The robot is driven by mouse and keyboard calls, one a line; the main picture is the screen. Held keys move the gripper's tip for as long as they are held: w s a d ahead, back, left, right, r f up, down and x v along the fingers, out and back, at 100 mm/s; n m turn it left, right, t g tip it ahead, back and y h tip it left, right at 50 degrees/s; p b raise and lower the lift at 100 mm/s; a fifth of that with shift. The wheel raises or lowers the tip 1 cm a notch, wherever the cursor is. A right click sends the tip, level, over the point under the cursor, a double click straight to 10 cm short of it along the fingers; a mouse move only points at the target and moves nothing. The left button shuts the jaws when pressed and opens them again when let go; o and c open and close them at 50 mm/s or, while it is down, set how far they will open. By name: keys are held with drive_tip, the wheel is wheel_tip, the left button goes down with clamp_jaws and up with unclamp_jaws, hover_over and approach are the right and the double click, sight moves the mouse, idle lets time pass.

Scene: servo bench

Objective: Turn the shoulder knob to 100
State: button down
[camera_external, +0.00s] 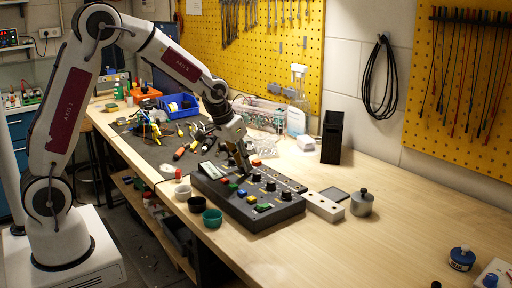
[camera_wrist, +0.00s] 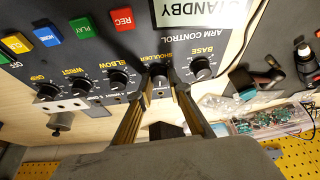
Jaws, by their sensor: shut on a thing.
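The dark control panel (camera_external: 228,203) lies on the wooden bench, with my gripper (camera_external: 246,172) reaching down to it from above. In the wrist view, the black shoulder knob (camera_wrist: 158,71) sits under the "SHOULDER" label, between the base knob (camera_wrist: 202,68) and the elbow knob (camera_wrist: 118,79). My gripper (camera_wrist: 160,88) is shut on the shoulder knob, with one finger on each side. The fingers cover part of the knob's surroundings. I cannot read its pointer or any scale. The display (camera_wrist: 205,12) reads "STANDBY", upside down in this view.
Coloured buttons, such as the red REC button (camera_wrist: 123,19), sit beside the knobs. A green cup (camera_external: 212,218), a white block (camera_external: 323,207) and a grey canister (camera_external: 362,203) stand close to the panel. A black holder (camera_external: 332,137) stands behind. The bench's right side is mostly clear.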

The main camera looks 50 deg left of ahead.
drive_tip(key=shift+m+h, duration=0.4)
drive_tip(key=shift+m, duration=0.4)
drive_tip(key=c, duration=1.9)
unclamp_jaws()
drive_tip(key=shift+s+r, duration=0.1)
drive_tip(key=shift+r, duration=0.1)
drive_tip(key=shift+v, duration=5.8)
